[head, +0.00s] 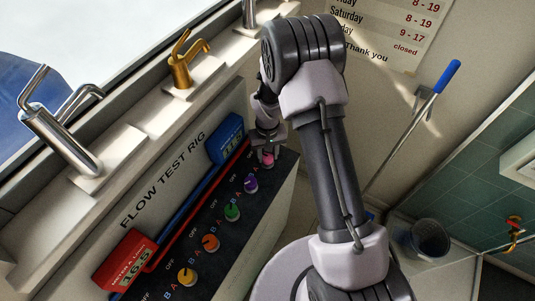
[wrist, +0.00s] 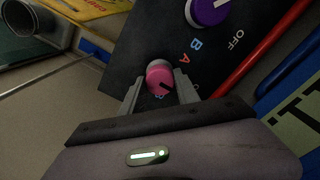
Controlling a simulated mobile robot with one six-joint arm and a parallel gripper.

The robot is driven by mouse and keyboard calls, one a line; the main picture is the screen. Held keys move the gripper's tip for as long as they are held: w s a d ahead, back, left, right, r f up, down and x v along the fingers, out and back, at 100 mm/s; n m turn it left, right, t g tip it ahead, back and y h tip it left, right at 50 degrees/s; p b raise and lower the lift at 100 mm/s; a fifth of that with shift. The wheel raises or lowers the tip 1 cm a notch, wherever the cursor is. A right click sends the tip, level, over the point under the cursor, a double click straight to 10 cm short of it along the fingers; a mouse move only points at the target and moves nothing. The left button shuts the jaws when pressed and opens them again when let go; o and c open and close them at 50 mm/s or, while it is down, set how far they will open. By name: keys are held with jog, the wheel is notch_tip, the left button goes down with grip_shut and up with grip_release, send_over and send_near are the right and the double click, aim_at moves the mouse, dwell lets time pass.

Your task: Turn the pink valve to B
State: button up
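The pink valve (wrist: 160,78) is a round knob on the dark panel of the flow test rig. It also shows in the head view (head: 268,161), under my gripper. My gripper (wrist: 159,80) has one finger on each side of the knob, close to its edges; whether both fingers touch it is unclear. A dark line on the knob points to the lower right in the wrist view. A blue letter, probably B (wrist: 158,97), is partly visible just below the knob. A red A (wrist: 185,58) is to its upper right.
The purple knob (head: 251,184) is the nearest neighbour, followed by green (head: 232,212), orange (head: 210,243) and yellow (head: 187,276) knobs. Blue (head: 228,139) and red (head: 125,260) displays sit behind the row. Taps, including a brass one (head: 184,72), stand on the ledge above.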

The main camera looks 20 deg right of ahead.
grip_shut()
jog(key=shift+m+b, duration=0.35)
jog(key=shift+m, duration=0.05)
jog(key=shift+f+m+b, duration=0.15)
jog(key=shift+m+b, duration=0.45)
jog(key=m+b, duration=0.2)
jog(key=m, duration=0.1)
jog(key=shift+m+b, duration=0.3)
jog(key=m+b, duration=0.2)
jog(key=m, duration=0.2)
jog(key=shift+b, duration=0.35)
jog(key=shift+m+b, duration=0.6)
jog(key=shift+m, duration=0.5)
jog(key=shift+r, duration=0.2)
